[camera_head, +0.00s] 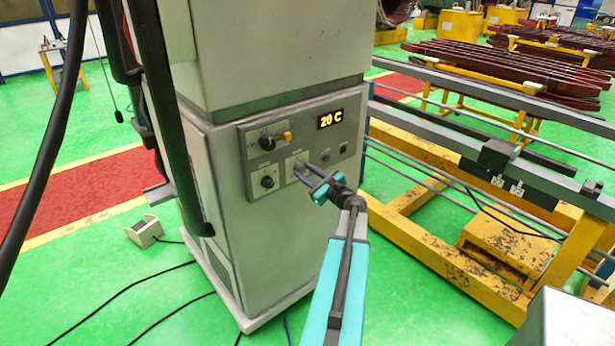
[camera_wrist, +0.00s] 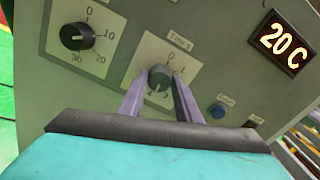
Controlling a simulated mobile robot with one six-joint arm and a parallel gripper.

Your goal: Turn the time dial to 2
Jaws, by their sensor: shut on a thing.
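The time dial (camera_wrist: 159,76) is a small dark grey round knob on a pale square plate, with "0" above it and "1" at its upper right in the wrist view. Smaller marks below it are partly covered by the fingers. Where its pointer stands is not clear. My gripper (camera_wrist: 157,86) has its two purple-grey fingers on either side of the knob, shut on it. In the head view my gripper (camera_head: 301,169) reaches the panel from the lower right and hides most of the dial.
A second black knob (camera_wrist: 77,36), marked 0 to 30, is left of the time dial. A lit display (camera_head: 331,119) reads "20 C". A blue button (camera_wrist: 217,110) is to the right. A yellow frame (camera_head: 440,250) stands right of the cabinet.

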